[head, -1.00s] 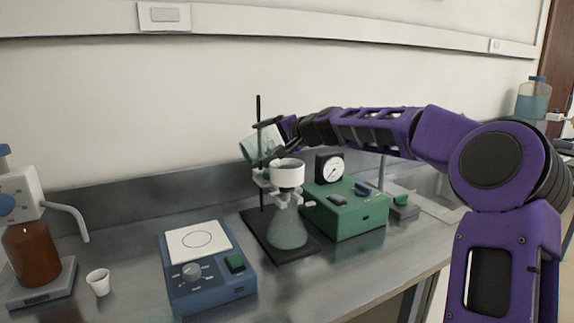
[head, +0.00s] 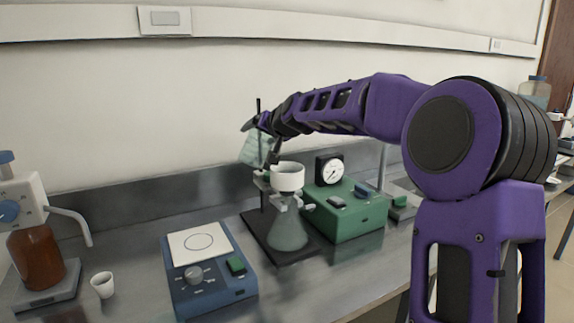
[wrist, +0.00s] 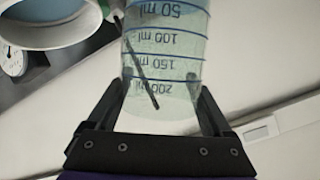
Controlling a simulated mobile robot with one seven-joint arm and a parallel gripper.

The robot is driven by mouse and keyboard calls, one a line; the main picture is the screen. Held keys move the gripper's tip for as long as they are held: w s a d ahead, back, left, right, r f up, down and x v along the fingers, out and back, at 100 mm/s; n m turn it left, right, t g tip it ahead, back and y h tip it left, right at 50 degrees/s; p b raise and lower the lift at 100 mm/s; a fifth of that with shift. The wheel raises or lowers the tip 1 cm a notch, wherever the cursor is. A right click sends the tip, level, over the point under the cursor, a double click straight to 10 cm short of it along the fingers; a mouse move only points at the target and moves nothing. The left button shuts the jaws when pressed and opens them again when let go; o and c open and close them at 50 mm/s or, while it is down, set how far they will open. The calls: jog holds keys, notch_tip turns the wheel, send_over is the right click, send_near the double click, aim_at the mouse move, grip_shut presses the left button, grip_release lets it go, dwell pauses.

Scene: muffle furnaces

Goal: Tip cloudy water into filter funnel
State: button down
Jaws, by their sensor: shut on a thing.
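My gripper (wrist: 165,112) is shut on a clear beaker (wrist: 165,40) with blue volume marks, seen in the wrist view with its printing upside down. In the head view the beaker (head: 257,150) is tilted, held above and just left of the white filter funnel (head: 288,177). The funnel sits on a conical flask (head: 287,228) on a dark stand base. The funnel's rim also shows at the upper left of the wrist view (wrist: 45,38). The gripper's fingers are small and partly hidden in the head view. I cannot tell whether liquid is flowing.
A green pump box (head: 348,212) with a gauge (head: 329,169) stands right of the flask. A blue hotplate (head: 208,275), a white cup (head: 102,284) and a brown bottle (head: 36,260) stand to the left.

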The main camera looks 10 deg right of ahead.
dwell(0.3)
jog(key=shift+a+r+n+h+p, duration=0.15)
jog(key=shift+a+n+h+p, duration=0.1)
jog(key=shift+n+h+p, duration=0.6)
jog(key=shift+d+n+t, duration=0.2)
jog(key=shift+n+t, duration=0.2)
jog(key=shift+n, duration=0.15)
jog(key=shift+f, duration=0.2)
jog(key=shift+f+n+h+b, duration=0.15)
jog(key=shift+n+h+b, duration=0.3)
jog(key=shift+n+b, duration=0.15)
jog(key=shift+d, duration=0.1)
